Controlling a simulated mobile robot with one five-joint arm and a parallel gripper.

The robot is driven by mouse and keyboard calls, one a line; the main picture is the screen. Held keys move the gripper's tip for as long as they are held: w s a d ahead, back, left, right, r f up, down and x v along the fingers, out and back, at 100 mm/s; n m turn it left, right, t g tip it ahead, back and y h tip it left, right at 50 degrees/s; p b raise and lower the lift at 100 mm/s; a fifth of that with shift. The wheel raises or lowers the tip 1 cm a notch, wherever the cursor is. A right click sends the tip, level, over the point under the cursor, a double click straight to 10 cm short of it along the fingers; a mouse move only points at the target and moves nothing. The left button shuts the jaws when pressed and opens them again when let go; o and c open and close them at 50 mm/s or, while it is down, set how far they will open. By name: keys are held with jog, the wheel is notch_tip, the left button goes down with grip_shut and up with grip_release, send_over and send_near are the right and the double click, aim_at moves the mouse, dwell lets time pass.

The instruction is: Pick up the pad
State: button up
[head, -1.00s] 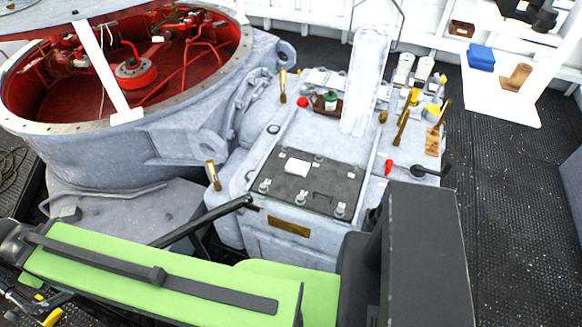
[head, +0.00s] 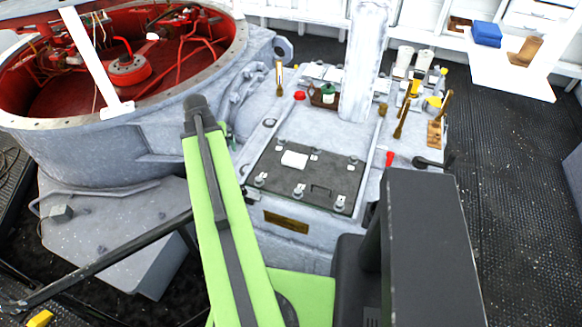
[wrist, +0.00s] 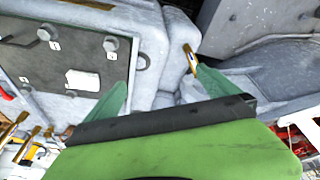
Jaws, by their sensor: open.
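The pad (head: 294,159) is a small white flat block lying on the dark panel (head: 330,172) on top of the grey machine housing. In the wrist view the pad (wrist: 83,80) lies left of my gripper (wrist: 162,88), on the same panel with its knobs. My gripper's two green fingers are spread apart with nothing between them, over the pale housing beside the panel's edge. In the head view my green arm rises left of the panel, and most of my gripper is hidden behind it.
Knobs stand around the panel. Brass levers (head: 403,118), a red knob (head: 299,96) and a pale column (head: 364,65) rise behind it. A large round tub (head: 150,120), red inside, is at the left. A blue box (head: 487,34) sits on a white shelf.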

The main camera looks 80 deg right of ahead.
jog(key=s+d+f+m+b, duration=0.1)
jog(key=s+d+m, duration=0.1)
jog(key=s+d, duration=0.35)
jog(key=s+d+f+m, duration=0.1)
jog(key=s+d+m, duration=0.1)
jog(key=s, duration=0.7)
jog(key=m+g+h, duration=0.1)
send_near(294, 159)
jog(key=b+x, duration=0.1)
jog(key=b, duration=0.5)
jog(key=b+x, duration=0.2)
jog(key=b, duration=0.4)
jog(key=shift+w+d+f, duration=0.15)
jog(key=shift+w+d, duration=0.1)
jog(key=shift+d+f, duration=0.15)
jog(key=shift+d, duration=0.05)
jog(key=b+x, duration=0.5)
jog(key=shift+s+a+f, duration=0.1)
jog(key=shift+s+f, duration=0.15)
jog(key=shift+s, duration=0.1)
jog(key=shift+r, duration=0.2)
jog(key=c, duration=1.1)
